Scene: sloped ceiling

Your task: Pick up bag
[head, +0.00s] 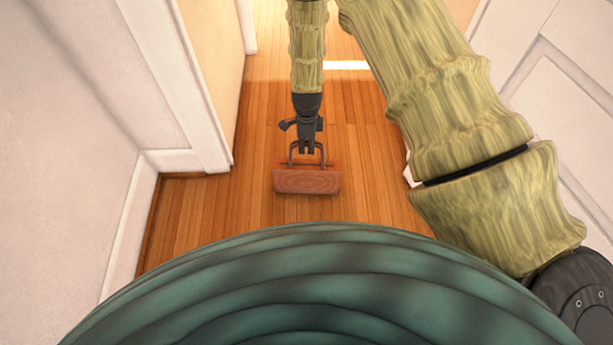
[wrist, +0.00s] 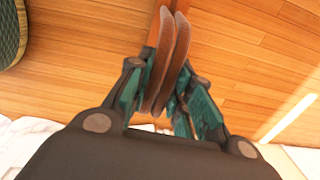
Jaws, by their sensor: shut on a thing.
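The bag (head: 306,181) is small and reddish brown with a wood-like grain and a thin handle on top. In the head view it hangs just under my gripper (head: 307,146), in the middle of the hallway. My gripper is shut on its handle. In the wrist view the bag's brown handle straps (wrist: 172,60) run up between the fingers of my gripper (wrist: 163,105). Most of the bag's body is hidden there. I cannot tell whether the bag touches the floor.
The wooden floor (head: 370,190) is clear around the bag. A white-trimmed wall corner (head: 190,160) stands to the left. A white panelled door or wall (head: 570,100) stands to the right, behind my arm. A lit opening lies ahead.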

